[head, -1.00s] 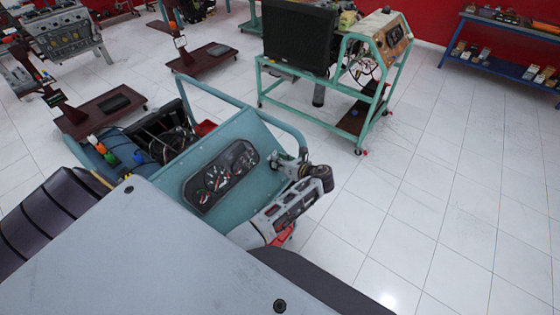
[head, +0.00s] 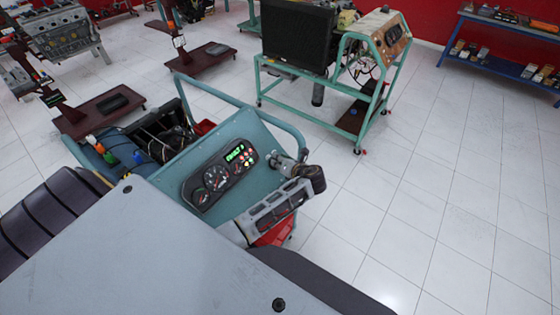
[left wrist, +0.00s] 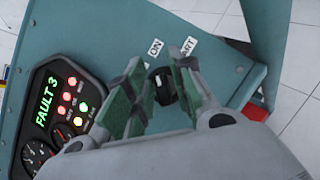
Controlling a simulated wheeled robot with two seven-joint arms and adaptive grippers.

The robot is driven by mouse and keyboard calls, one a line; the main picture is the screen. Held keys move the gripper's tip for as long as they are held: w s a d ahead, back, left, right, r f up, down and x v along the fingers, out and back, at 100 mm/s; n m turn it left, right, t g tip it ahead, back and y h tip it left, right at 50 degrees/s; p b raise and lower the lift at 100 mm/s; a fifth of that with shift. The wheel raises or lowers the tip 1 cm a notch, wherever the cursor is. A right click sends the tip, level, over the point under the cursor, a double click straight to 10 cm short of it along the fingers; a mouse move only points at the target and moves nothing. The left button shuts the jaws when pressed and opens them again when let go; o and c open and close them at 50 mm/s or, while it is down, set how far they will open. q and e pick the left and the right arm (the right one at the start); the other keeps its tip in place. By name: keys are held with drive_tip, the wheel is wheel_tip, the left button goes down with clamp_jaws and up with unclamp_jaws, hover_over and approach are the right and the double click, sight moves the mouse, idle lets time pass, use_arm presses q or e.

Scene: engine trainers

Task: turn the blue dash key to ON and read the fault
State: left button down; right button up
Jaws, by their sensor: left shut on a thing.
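The instrument cluster (head: 219,175) sits on the teal dash panel (head: 262,140). Its display is lit green, and in the left wrist view the display (left wrist: 46,103) reads "FAULT 3". Red, green and amber lamps glow beside it. My left gripper (head: 276,161) is at the panel, right of the cluster. In the left wrist view the left gripper's fingers (left wrist: 160,86) are closed in around the dark key switch (left wrist: 161,84). The blue of the key is hidden. An "ON" label (left wrist: 155,48) and a partly covered label ending in "ART" (left wrist: 189,46) show above it. My right gripper is not in view.
A teal tube frame (head: 235,105) rises behind the panel. A second engine stand (head: 330,95) with a radiator is farther back. A blue shelf (head: 500,55) stands at the far right. The white tiled floor on the right is clear.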

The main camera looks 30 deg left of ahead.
use_arm(q)
drive_tip(key=shift+r, duration=0.1)
drive_tip(key=c, duration=1.5)
unclamp_jaws()
drive_tip(key=shift+w+a, duration=0.1)
drive_tip(key=shift+v, duration=6)
drive_tip(key=shift+f, duration=0.25)
